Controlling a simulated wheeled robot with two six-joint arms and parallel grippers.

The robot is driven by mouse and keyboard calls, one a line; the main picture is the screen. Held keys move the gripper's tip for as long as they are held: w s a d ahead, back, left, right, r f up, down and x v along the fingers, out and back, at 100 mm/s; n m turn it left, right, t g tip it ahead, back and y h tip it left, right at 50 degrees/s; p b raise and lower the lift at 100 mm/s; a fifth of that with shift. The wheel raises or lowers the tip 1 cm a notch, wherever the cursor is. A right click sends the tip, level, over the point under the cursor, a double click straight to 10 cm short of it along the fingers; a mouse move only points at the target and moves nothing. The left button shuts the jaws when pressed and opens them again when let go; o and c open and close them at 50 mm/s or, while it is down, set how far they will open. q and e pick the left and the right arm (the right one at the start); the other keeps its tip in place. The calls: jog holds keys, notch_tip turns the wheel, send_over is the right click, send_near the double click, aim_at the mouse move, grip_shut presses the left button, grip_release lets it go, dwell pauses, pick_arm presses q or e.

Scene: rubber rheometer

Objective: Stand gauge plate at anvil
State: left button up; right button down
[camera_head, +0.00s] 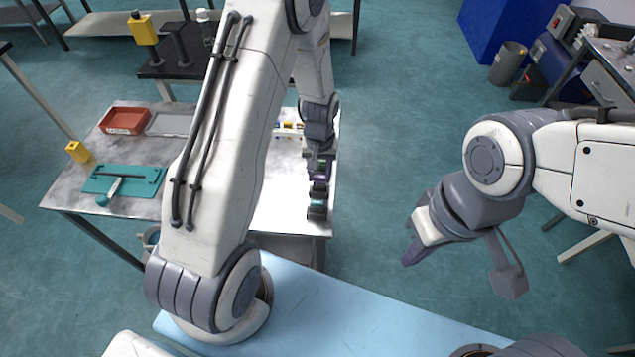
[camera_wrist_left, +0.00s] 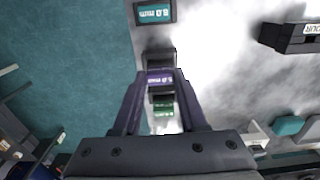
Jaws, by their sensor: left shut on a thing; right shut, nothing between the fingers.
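A purple gauge plate (camera_wrist_left: 160,78) with a white, upside-down marking is between the fingertips of my left gripper (camera_wrist_left: 160,84), which is shut on it. A dark block (camera_wrist_left: 160,57) shows just beyond it. A green labelled piece (camera_wrist_left: 163,108) shows between the fingers, nearer the palm. A teal labelled piece (camera_wrist_left: 155,12) lies in a dark holder farther off; it also shows in the head view (camera_head: 317,209). In the head view my left gripper (camera_head: 320,182) is low over the table's right edge. My right gripper (camera_head: 410,254) is shut and empty, away from the table. I cannot identify the anvil.
The table (camera_head: 285,205) also bears a red tray (camera_head: 124,121), a teal board (camera_head: 112,181) and a yellow block (camera_head: 78,151). A dark labelled block (camera_wrist_left: 290,37) shows at right in the wrist view. My left arm hides the table's middle. Open floor lies to its right.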

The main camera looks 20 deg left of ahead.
aim_at(319, 177)
pick_arm(q)
jog(key=shift+r+p, duration=2.1)
jog(key=shift+r, duration=0.7)
